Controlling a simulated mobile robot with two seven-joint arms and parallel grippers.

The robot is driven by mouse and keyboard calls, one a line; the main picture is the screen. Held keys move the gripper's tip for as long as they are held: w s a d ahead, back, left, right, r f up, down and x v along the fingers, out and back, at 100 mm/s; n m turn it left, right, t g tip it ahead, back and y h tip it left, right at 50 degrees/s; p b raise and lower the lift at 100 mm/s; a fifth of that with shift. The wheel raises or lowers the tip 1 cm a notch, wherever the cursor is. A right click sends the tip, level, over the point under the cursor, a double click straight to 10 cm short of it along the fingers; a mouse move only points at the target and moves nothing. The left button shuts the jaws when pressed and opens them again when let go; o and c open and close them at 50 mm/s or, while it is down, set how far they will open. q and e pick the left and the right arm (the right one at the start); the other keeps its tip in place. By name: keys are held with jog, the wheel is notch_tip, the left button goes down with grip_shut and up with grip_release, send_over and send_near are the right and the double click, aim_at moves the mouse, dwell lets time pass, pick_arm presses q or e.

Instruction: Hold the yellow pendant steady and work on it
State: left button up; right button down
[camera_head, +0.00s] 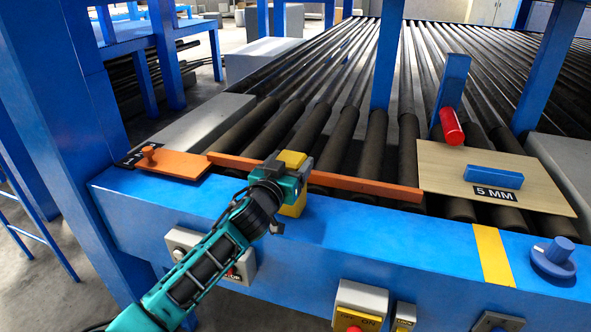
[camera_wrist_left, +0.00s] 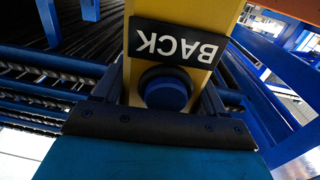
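The yellow pendant (camera_head: 292,158) is at the front edge of the blue machine frame, beside the long orange bar. My left gripper (camera_head: 288,178) reaches it from the front left and covers its middle. In the left wrist view, the yellow pendant (camera_wrist_left: 196,12) stands between the two fingers, which press close on both sides, so the gripper looks shut on it. That face carries a black plate reading BACK (camera_wrist_left: 172,44) and a round blue button (camera_wrist_left: 165,90). The lower part of the pendant's face is hidden behind the gripper body. My right gripper is in neither view.
Dark rollers (camera_head: 322,128) run behind the orange bar (camera_head: 350,184). A veneer sheet (camera_head: 445,163) with a blue block (camera_head: 493,177) lies at right, near a red cylinder (camera_head: 452,127). An orange plate (camera_head: 172,166) lies at left. A blue knob (camera_head: 556,255) and control boxes (camera_head: 362,299) line the front.

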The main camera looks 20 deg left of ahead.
pick_arm(q)
jog(key=o, duration=0.5)
jog(key=shift+s, duration=0.1)
jog(key=s, duration=0.8)
jog(key=s+a, duration=0.1)
jog(key=s, duration=0.2)
jog(key=shift+s, duration=0.4)
jog(key=s+f+g, duration=0.2)
jog(key=s+f, duration=0.4)
jog(key=f, duration=0.2)
jog(key=s+d+f+m+g, duration=0.1)
jog(key=s+f+g, duration=0.1)
jog(key=s+f, duration=0.5)
jog(key=s+f+g, duration=0.3)
jog(key=s+f, duration=0.4)
jog(key=f, duration=0.2)
jog(key=shift+s+d+f+m, duration=0.2)
jog(key=shift+s+d+m, duration=0.1)
jog(key=shift+d, duration=0.1)
